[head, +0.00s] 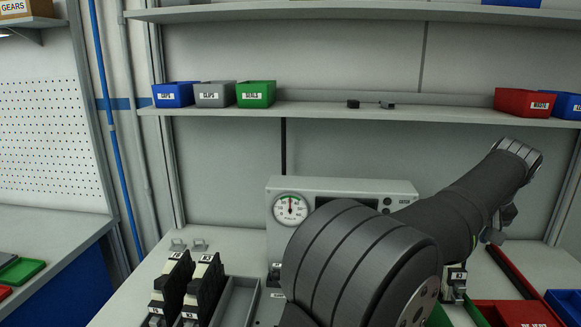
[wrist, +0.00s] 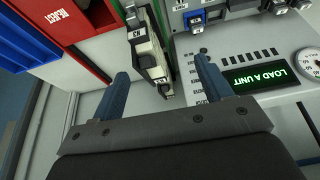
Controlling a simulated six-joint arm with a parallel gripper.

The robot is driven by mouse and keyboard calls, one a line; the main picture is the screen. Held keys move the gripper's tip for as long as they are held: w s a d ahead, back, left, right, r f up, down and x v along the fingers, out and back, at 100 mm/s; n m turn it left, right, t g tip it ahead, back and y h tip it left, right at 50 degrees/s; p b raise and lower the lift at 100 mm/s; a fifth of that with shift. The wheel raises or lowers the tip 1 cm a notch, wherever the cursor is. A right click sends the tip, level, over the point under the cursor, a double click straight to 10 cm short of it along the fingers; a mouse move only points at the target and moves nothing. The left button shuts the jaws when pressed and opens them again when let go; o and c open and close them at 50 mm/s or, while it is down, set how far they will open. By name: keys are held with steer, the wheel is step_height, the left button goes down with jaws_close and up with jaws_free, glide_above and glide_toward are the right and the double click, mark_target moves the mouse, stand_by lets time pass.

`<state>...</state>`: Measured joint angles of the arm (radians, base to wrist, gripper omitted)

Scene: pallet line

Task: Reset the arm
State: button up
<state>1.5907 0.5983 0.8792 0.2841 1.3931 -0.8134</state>
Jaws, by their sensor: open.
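My gripper (wrist: 162,68) is open in the wrist view, its two blue-grey fingers apart. A black and pale unit with a small white label (wrist: 150,55) stands just past the fingertips, in line with the gap between them. I cannot tell whether a finger touches it. In the head view, my arm (head: 455,205) reaches up to the right and its wrist bends down. The fingers cannot be made out there. A unit (head: 455,280) shows under the arm, right of the tester.
The grey tester (head: 345,185) has a gauge and a display (wrist: 260,78) reading "LOAD A UNIT". A red REJECT bin (wrist: 68,28) and a blue bin (wrist: 30,45) lie beside it. Black units (head: 175,280) and a grey tray (head: 236,300) stand at left. A shelf (head: 330,112) holds small bins.

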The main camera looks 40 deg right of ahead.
steer(key=w+a+f, duration=0.3)
steer(key=w+a, duration=0.6)
steer(key=a, duration=0.1)
steer(key=shift+w+a+f, duration=0.2)
steer(key=shift+w+a, duration=0.05)
steer(key=shift+a, duration=0.15)
steer(key=w+a+f+n, duration=0.1)
steer(key=w+a, duration=0.4)
steer(key=a, duration=0.8)
steer(key=w+a+n, duration=0.1)
steer(key=w+a, duration=0.4)
steer(key=a, duration=0.8)
steer(key=s+a+f, duration=0.2)
steer(key=a+f, duration=0.2)
steer(key=a, duration=0.3)
steer(key=s+a+f+n+t, duration=0.1)
steer(key=s+a+f, duration=0.2)
steer(key=a+f, duration=0.2)
steer(key=s+a+f+n+y, duration=0.1)
steer(key=a+f, duration=0.3)
steer(key=a, duration=0.6)
steer(key=shift+s+a+f+t, duration=0.3)
steer(key=shift+s+f+t, duration=0.1)
steer(key=shift+s, duration=0.25)
